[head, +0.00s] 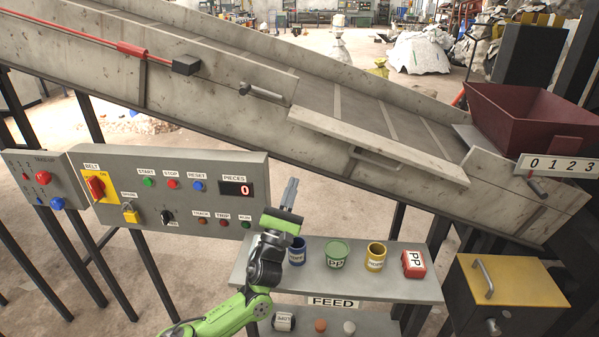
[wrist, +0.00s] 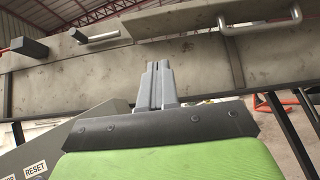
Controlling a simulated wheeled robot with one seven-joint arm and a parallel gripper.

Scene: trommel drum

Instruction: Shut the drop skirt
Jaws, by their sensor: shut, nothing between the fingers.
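The drop skirt (head: 380,143) is a pale, scuffed side panel on the sloping conveyor. It appears to lean outward, with its edge standing off the side wall and the belt exposed behind it. Its bar handle (head: 375,159) is on the lower part of the panel. What looks like this handle also shows at upper right in the wrist view (wrist: 260,27). My gripper (head: 291,184) is shut and empty, pointing up in front of the conveyor. It is below and left of the skirt, apart from the handle. In the wrist view its fingers (wrist: 157,70) are together.
A grey control panel (head: 255,165) stands left of my gripper. A latch handle (head: 262,91) is on the wall left of the skirt. A feed shelf (head: 335,287) with containers lies below, near my arm. A red hopper (head: 525,115) and a yellow box (head: 510,290) are at right.

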